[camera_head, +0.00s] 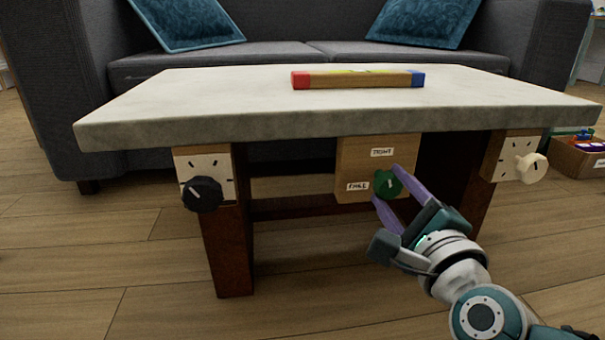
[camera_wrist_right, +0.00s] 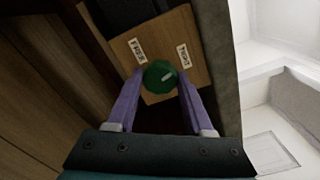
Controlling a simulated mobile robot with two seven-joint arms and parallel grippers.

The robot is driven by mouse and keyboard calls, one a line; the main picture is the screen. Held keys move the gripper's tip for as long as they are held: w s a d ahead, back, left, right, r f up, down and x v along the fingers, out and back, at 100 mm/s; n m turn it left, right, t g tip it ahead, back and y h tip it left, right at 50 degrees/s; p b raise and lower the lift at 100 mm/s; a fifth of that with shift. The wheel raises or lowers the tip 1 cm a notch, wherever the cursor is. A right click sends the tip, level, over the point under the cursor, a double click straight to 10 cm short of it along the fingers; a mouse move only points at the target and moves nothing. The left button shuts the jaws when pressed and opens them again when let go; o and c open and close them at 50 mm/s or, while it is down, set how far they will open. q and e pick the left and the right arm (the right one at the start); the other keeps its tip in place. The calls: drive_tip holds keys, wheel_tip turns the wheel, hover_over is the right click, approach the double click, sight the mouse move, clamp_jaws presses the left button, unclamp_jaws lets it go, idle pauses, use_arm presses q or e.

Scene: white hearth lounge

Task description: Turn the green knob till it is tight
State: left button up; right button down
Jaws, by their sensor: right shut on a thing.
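The green knob (camera_head: 388,184) sits on the front of a wooden block (camera_head: 362,160) under the table's edge. The block has a label reading TIGHT (camera_head: 382,152) above and a label reading FREE (camera_head: 358,186) to the left. My right gripper (camera_head: 386,187) is shut on the green knob, with one purple finger on each side. In the right wrist view the green knob (camera_wrist_right: 159,75) shows between the fingertips (camera_wrist_right: 160,84). Its pale pointer mark slants toward the TIGHT label (camera_wrist_right: 183,56) there. My left gripper is not in view.
The stone-topped table (camera_head: 220,105) stands close above the knob. A black knob (camera_head: 202,194) is at the left leg and a cream knob (camera_head: 530,167) at the right. A red-and-blue-ended bar (camera_head: 350,83) lies on top. A grey sofa (camera_head: 280,52) stands behind; a toy box (camera_head: 578,158) is right.

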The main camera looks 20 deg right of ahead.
drive_tip(key=shift+m+b, duration=0.4)
drive_tip(key=shift+m, duration=1.2)
drive_tip(key=shift+r, duration=0.1)
drive_tip(key=shift+c, duration=1.4)
unclamp_jaws()
